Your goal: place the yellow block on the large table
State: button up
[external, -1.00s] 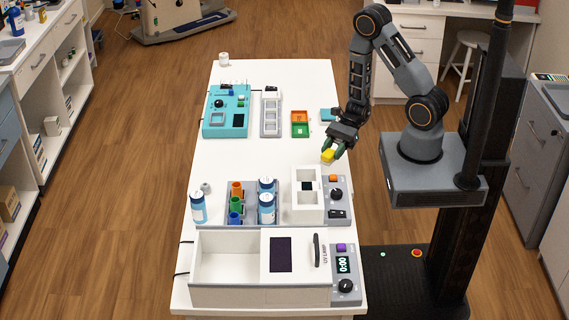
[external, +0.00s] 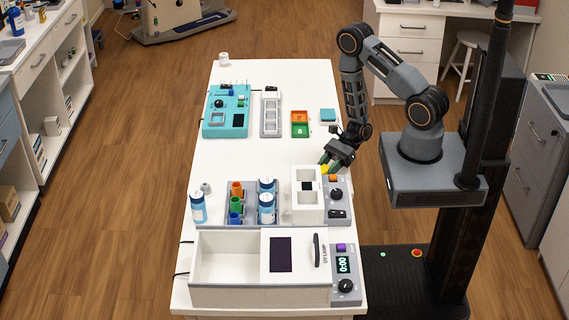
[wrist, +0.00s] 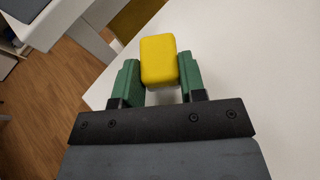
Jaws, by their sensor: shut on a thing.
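The yellow block (wrist: 159,60) is between the green fingertips of my gripper (wrist: 160,84) in the wrist view, with both fingers against its sides. In the external view my gripper (external: 327,166) is low over the right side of the large white table (external: 220,150), just behind the white two-compartment box. Only a small part of the yellow block shows there between the fingers. I cannot tell whether the block touches the table top.
The white box (external: 296,200) with a knob panel (external: 337,195) stands just in front of my gripper. Orange and green trays (external: 300,124) and a small teal block (external: 328,115) lie behind it. Bottles and coloured tubes stand front left. The table's middle is clear.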

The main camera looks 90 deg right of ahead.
jog(key=shift+f, duration=0.5)
jog(key=shift+f, duration=0.1)
jog(key=o, duration=0.9)
